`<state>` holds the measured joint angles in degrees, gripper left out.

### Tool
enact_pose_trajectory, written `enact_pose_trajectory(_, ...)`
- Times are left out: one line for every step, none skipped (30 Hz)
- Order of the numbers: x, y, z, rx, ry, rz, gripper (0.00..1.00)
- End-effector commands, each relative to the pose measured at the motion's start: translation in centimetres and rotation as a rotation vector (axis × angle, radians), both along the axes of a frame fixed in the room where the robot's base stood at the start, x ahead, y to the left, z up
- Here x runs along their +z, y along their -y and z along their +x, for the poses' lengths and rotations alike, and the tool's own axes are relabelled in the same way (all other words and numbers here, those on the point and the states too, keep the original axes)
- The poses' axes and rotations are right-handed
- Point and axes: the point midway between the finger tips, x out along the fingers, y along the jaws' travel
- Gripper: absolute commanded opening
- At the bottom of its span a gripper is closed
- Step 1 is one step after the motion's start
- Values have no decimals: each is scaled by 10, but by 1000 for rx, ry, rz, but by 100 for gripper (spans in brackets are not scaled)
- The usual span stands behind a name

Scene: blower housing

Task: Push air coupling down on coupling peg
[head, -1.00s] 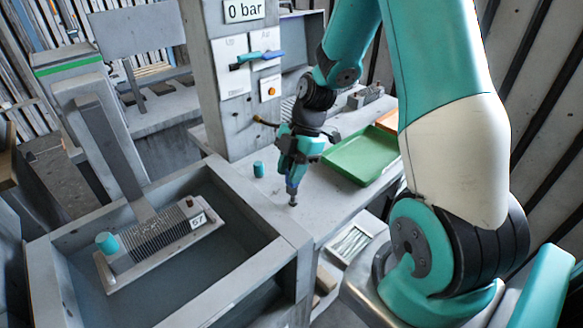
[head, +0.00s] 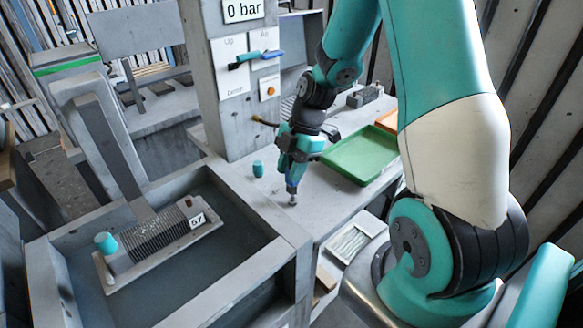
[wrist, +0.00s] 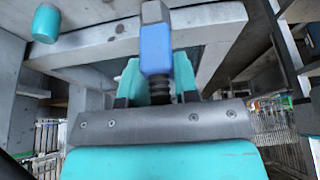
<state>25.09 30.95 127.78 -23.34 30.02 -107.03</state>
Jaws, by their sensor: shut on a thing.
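My gripper (head: 290,176) points down over the grey bench and is shut on the air coupling, a blue body with a grey hexagonal end. The coupling's blue body (wrist: 155,47) shows large in the wrist view, with black ribbing behind it, between the teal fingers (wrist: 157,82). In the head view its blue part (head: 292,188) shows just below the fingers, with a small grey metal end (head: 293,198) at the bench top. I cannot make out the coupling peg apart from this end, nor whether the coupling is seated on it.
A teal cylinder (head: 258,169) stands left of my gripper. A green tray (head: 361,155) lies to the right. A concrete post (head: 225,90) with a "0 bar" sign rises behind. A walled tank (head: 250,200) at front left holds a finned grey housing (head: 160,238).

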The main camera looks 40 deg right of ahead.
Motion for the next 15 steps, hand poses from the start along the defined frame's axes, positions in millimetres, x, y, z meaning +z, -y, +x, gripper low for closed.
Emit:
enact_pose_trajectory(0, 0, 0, 0, 0, 0, 0)
enact_pose_trajectory(0, 0, 0, 0, 0, 0, 0)
enact_pose_trajectory(0, 0, 0, 0, 0, 0, 0)
enact_pose_trajectory(0, 0, 0, 0, 0, 0, 0)
enact_pose_trajectory(0, 0, 0, 0, 0, 0, 0)
enact_pose_trajectory(0, 0, 0, 0, 0, 0, 0)
enact_pose_trajectory(-1, 0, 0, 0, 0, 0, 0)
enact_pose_trajectory(-2, 0, 0, 0, 0, 0, 0)
enact_pose_trajectory(-3, 0, 0, 0, 0, 0, 0)
enact_pose_trajectory(-4, 0, 0, 0, 0, 0, 0)
enact_pose_trajectory(-5, 0, 0, 0, 0, 0, 0)
enact_pose_trajectory(-6, 0, 0, 0, 0, 0, 0)
enact_pose_trajectory(-8, 0, 0, 0, 0, 0, 0)
enact_pose_trajectory(-9, 0, 0, 0, 0, 0, 0)
enact_pose_trajectory(-10, 0, 0, 0, 0, 0, 0)
